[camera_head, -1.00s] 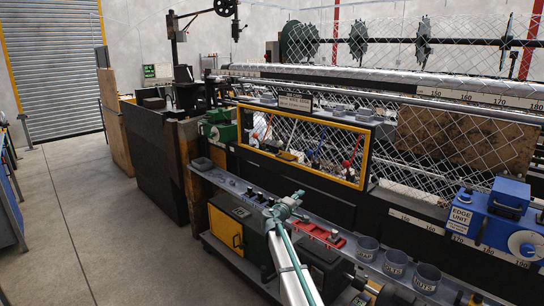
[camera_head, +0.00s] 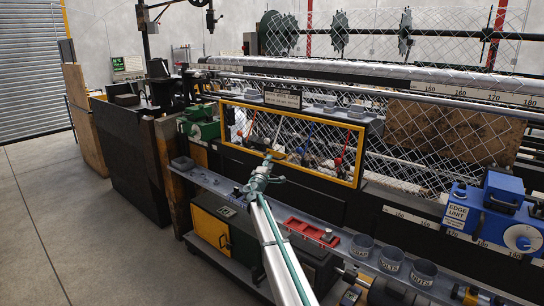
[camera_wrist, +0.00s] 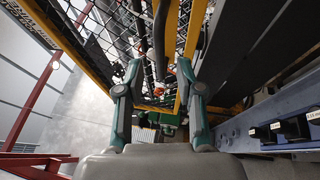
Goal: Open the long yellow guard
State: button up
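The long yellow guard (camera_head: 310,118) is a yellow-edged frame on the front of the black machine in the head view. It appears closed, with levers and tools showing behind it. Its yellow bars also show in the wrist view (camera_wrist: 192,32). My gripper (camera_head: 266,163) is in front of the guard's lower edge, left of its middle, and overlaps a small dark handle there. I cannot tell whether it touches. In the wrist view my gripper (camera_wrist: 160,80) has its two fingers spread apart, with nothing visibly held between them.
A grey shelf (camera_head: 212,182) runs below the guard, carrying a red tray (camera_head: 312,232) and several labelled cups (camera_head: 390,260). A blue edge unit (camera_head: 490,215) stands at the right. A yellow-doored cabinet (camera_head: 210,232) is below. The floor at left is clear.

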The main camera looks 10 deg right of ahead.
jog(key=p+x, duration=0.1)
jog(key=x, duration=0.4)
jog(key=shift+w, duration=0.1)
jog(key=shift+a, duration=0.1)
jog(key=shift+c, duration=0.2)
grip_shut()
